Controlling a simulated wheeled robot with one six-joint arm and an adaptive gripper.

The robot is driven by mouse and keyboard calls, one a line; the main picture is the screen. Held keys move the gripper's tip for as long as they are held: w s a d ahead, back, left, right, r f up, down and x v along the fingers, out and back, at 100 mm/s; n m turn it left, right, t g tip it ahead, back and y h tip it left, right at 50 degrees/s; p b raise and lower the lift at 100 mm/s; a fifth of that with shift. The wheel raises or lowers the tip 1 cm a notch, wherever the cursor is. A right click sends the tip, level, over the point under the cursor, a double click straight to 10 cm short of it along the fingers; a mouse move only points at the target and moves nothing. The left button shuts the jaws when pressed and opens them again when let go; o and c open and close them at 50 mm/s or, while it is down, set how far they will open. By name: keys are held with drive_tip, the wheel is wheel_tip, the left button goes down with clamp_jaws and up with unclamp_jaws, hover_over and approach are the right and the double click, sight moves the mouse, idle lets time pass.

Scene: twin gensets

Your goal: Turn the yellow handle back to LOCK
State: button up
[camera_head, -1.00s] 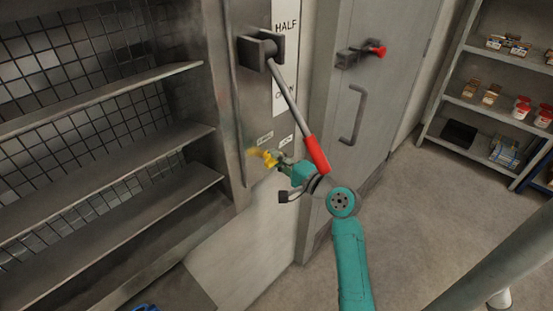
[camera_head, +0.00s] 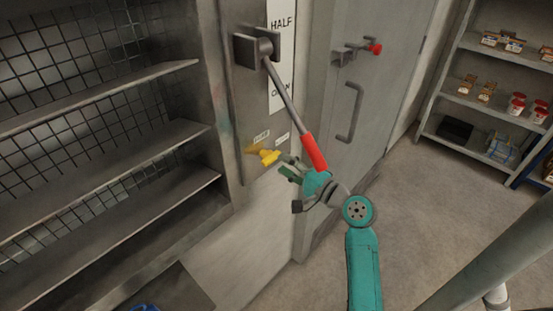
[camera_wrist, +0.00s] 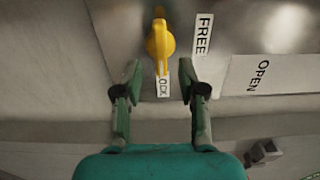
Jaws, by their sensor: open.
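The yellow handle (camera_head: 265,155) is on the grey panel beside the shelf, below the long red-gripped lever. In the wrist view the yellow handle (camera_wrist: 160,42) points down the picture, with its tip over the edge of the LOCK label (camera_wrist: 164,86), whose first letter is hidden. The FREE label (camera_wrist: 203,34) is to the right of the handle. My gripper (camera_head: 289,167) is open and empty, just right of the handle in the head view. In the wrist view my gripper (camera_wrist: 160,78) has one finger on each side of the handle's tip, with visible gaps.
The long lever (camera_head: 313,152) with a red grip hangs right over my gripper. An open metal shelf (camera_head: 110,160) stands left, and a grey door (camera_head: 378,95) with a bar handle stands right. An OPEN label (camera_wrist: 264,78) shows in the wrist view.

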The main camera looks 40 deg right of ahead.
drive_tip(key=s, duration=0.7)
drive_tip(key=shift+d, duration=0.15)
drive_tip(key=shift+w, duration=0.1)
drive_tip(key=s+a+f+n+g+h, duration=0.2)
drive_tip(key=s+a+f, duration=0.3)
drive_tip(key=a+f, duration=0.25)
drive_tip(key=s+a+f+n+g+h, duration=0.1)
drive_tip(key=s+a+f+n+g, duration=0.1)
drive_tip(key=s+a+f, duration=0.4)
drive_tip(key=s+a+r+n+y, duration=0.1)
drive_tip(key=s+a+n, duration=0.4)
drive_tip(key=s+n, duration=0.2)
drive_tip(key=s+a+r+n+y, duration=0.1)
drive_tip(key=s+a+r+n, duration=0.1)
drive_tip(key=s+a+n, duration=0.4)
drive_tip(key=s, duration=0.4)
drive_tip(key=shift+s+a+n+t, duration=0.15)
drive_tip(key=shift+n+t, duration=0.25)
